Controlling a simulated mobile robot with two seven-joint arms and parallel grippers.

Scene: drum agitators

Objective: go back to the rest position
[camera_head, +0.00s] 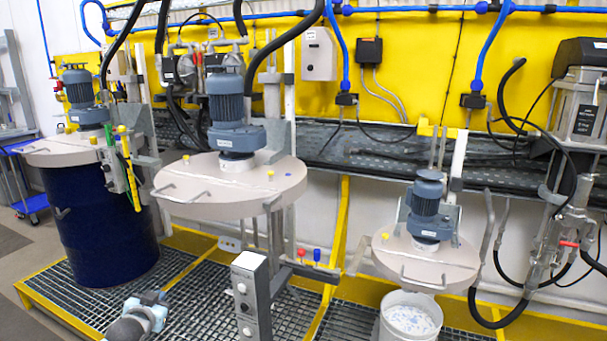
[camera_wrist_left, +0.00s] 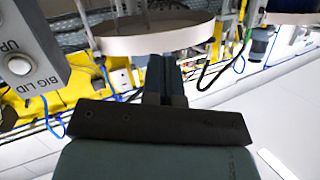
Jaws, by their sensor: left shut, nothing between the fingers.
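My left gripper (camera_head: 153,302) is low at the bottom left in the head view, in front of the metal grating and left of the grey control box (camera_head: 250,295). In the left wrist view its fingers (camera_wrist_left: 166,78) are together with nothing between them. There, a control box (camera_wrist_left: 30,55) with a round white button and the words "BIG LID" and "UP" stands left of the fingers, apart from them. A pale round lid (camera_wrist_left: 155,42) shows beyond the fingertips. My right gripper is not in view.
A dark blue drum (camera_head: 100,230) stands under the left agitator lid (camera_head: 65,150). The middle lid (camera_head: 230,187) hangs raised over the grating (camera_head: 190,290). A white bucket (camera_head: 408,328) stands under the small right lid (camera_head: 425,265). Open floor shows at the far left.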

